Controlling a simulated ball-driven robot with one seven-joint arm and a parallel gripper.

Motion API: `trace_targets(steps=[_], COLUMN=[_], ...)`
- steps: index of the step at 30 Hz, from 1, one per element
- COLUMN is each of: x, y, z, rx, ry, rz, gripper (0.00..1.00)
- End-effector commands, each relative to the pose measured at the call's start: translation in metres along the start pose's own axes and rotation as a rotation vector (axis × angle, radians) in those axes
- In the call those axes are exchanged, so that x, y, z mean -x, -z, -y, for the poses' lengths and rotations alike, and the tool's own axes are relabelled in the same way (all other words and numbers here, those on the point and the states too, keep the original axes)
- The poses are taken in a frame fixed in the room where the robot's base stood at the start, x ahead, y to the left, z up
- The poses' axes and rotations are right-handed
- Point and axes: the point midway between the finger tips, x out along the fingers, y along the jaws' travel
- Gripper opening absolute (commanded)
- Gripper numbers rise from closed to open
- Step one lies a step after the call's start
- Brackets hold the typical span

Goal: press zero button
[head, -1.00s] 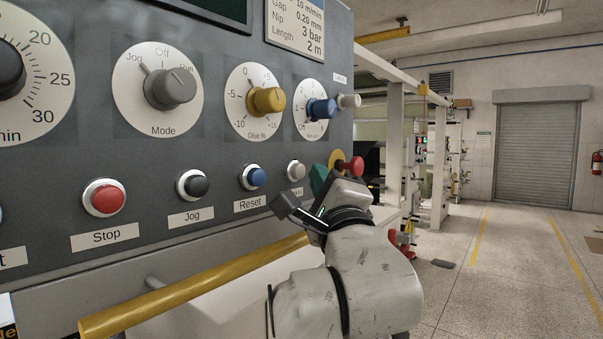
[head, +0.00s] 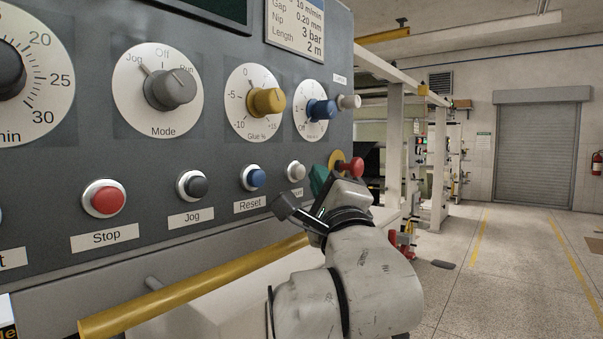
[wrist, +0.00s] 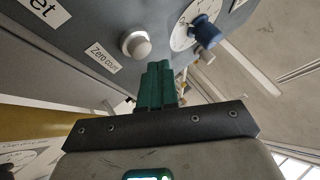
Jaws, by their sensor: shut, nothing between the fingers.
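The zero button is a round, pale grey push button (head: 296,171) in a metal ring, at the right end of the button row on the dark panel. In the wrist view the button (wrist: 136,44) stands beside a label reading "Zero count" (wrist: 101,58). My gripper (wrist: 159,66) has green fingers, shut together and empty. Its fingertips are a little below and right of the button in the wrist view, with a visible gap. In the head view my gripper (head: 318,178) is just right of the button, and its wrist partly covers the button's label.
The blue Reset button (head: 253,178), black Jog button (head: 192,186) and red Stop button (head: 104,198) are to the left. Several knobs sit above. A red knob (head: 352,167) is close behind my gripper. A yellow bar (head: 200,288) runs below the panel.

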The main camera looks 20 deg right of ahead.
Motion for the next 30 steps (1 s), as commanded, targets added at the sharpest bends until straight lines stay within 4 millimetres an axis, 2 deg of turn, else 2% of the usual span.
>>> trace_targets(steps=[30], x=[-0.0058], y=[-0.0046], z=[-0.0040], rx=[0.000], ry=[0.000], rz=[0.000], gripper=[0.00])
